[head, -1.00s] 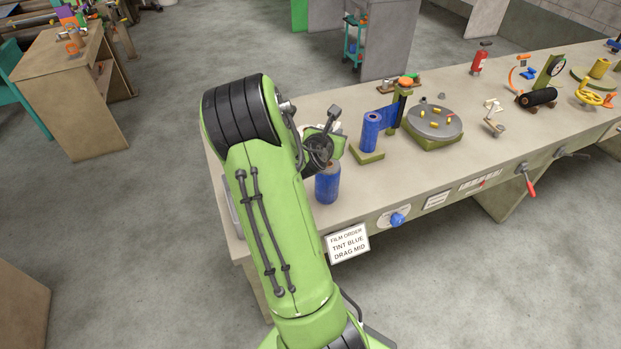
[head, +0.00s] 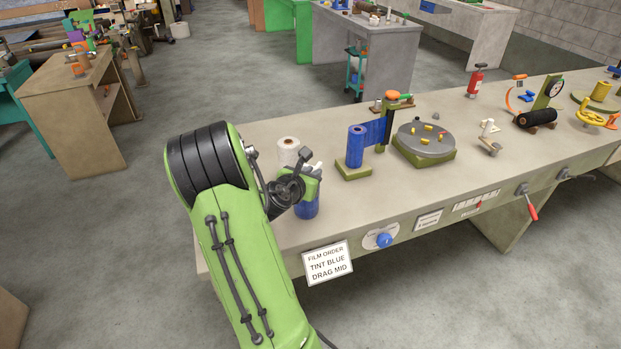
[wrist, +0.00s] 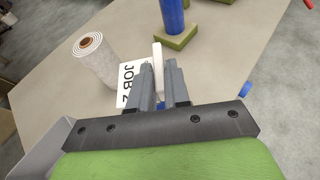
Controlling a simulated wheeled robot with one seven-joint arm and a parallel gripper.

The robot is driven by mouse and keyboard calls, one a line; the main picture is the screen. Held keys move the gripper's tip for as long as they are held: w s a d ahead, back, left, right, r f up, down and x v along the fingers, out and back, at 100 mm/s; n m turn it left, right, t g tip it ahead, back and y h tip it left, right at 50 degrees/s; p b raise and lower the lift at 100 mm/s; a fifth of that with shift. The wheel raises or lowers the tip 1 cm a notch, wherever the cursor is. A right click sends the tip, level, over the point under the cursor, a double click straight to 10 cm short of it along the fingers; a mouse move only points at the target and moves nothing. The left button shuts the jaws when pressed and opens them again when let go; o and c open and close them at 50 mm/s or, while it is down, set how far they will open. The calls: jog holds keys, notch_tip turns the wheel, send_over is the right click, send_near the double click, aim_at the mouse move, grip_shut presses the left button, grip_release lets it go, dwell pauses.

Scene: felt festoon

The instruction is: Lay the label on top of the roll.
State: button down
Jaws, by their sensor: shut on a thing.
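The label is a white card reading JOB 2 (wrist: 126,84) with an upright white tab (wrist: 158,62) between my fingers in the wrist view. My gripper (wrist: 163,85) is shut on that tab. In the head view my gripper (head: 308,180) is directly above or at the top of a blue roll (head: 307,208) standing near the bench's front edge. The gripper hides that roll's top, so I cannot tell whether the label touches it. A white roll (head: 288,150) stands upright just behind; it also shows in the wrist view (wrist: 95,60), left of the label.
Another blue roll (head: 355,146) stands on a green base, its film running to a post with an orange top (head: 391,97). A round grey turntable (head: 425,142) is further right. A sign (head: 328,263) hangs at the bench front. The bench (head: 350,210) is clear right of my gripper.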

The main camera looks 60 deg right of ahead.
jog(key=c, duration=1.1)
grip_release()
jog(key=w+a+r+m+t+y, duration=0.1)
jog(key=a+r+m+t+y, duration=0.3)
jog(key=a, duration=0.7)
jog(key=w+a+r+m+g+y, duration=0.15)
jog(key=a+m, duration=0.35)
jog(key=a, duration=0.5)
jog(key=w+a+r+m+t+y, duration=0.15)
jog(key=a+m+y, duration=0.3)
jog(key=a, duration=0.65)
jog(key=s+a+r+m+y, duration=0.1)
jog(key=s+a+r+m, duration=0.1)
jog(key=a, duration=0.4)
jog(key=s+a+r+m+t+y, duration=0.1)
jog(key=s+a+m+y, duration=0.1)
jog(key=s+a, duration=0.3)
jog(key=shift+s+a+r+t+y+p, duration=0.15)
jog(key=shift+a+r+t+y+p, duration=0.25)
jog(key=shift+a, duration=0.65)
